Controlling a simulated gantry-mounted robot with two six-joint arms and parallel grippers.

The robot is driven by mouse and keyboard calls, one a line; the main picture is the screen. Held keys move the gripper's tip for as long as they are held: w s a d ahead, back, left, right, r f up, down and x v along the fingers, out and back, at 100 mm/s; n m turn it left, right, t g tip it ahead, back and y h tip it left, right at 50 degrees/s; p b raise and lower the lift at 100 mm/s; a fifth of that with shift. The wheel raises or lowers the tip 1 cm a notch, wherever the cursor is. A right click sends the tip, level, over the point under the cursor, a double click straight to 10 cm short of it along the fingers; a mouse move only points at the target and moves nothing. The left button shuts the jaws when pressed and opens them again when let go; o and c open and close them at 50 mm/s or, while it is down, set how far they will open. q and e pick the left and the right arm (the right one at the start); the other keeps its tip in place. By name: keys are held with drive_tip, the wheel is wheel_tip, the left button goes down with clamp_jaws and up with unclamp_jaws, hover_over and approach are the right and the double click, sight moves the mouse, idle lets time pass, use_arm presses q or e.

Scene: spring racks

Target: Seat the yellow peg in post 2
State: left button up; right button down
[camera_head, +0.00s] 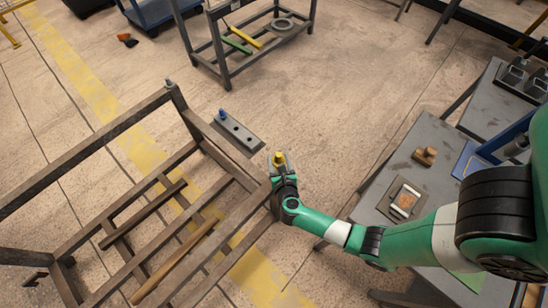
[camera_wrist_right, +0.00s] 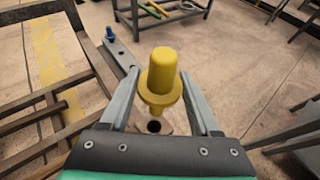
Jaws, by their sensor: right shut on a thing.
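The yellow peg (camera_head: 279,158) is upright in my right gripper (camera_head: 281,168), which is shut on it. In the wrist view the peg (camera_wrist_right: 162,72) shows a rounded top and a wide collar between the two fingers. A grey bar with holes (camera_head: 240,134) lies beyond the gripper, at the rack's corner. No number marks which place is post 2. My left gripper is not in view.
A blue peg (camera_head: 221,113) stands at the bar's far end. A brown slatted metal rack (camera_head: 118,131) fills the left. A grey workbench (camera_head: 435,145) with a brown block (camera_head: 425,156) and a square plate (camera_head: 402,201) is at right. Open floor lies between bench and rack.

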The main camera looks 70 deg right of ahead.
wheel_tip(320, 180, down, 6)
drive_tip(key=b, duration=0.5)
drive_tip(key=shift+r, duration=0.15)
drive_tip(key=shift+f+b, duration=3.1)
drive_tip(key=shift+f, duration=0.25)
idle(1.2)
drive_tip(key=shift+c, duration=0.2)
unclamp_jaws()
drive_tip(key=shift+s+a, duration=0.1)
drive_tip(key=p+v, duration=0.4)
drive_tip(key=v, duration=0.7)
drive_tip(key=shift+a+r, duration=0.2)
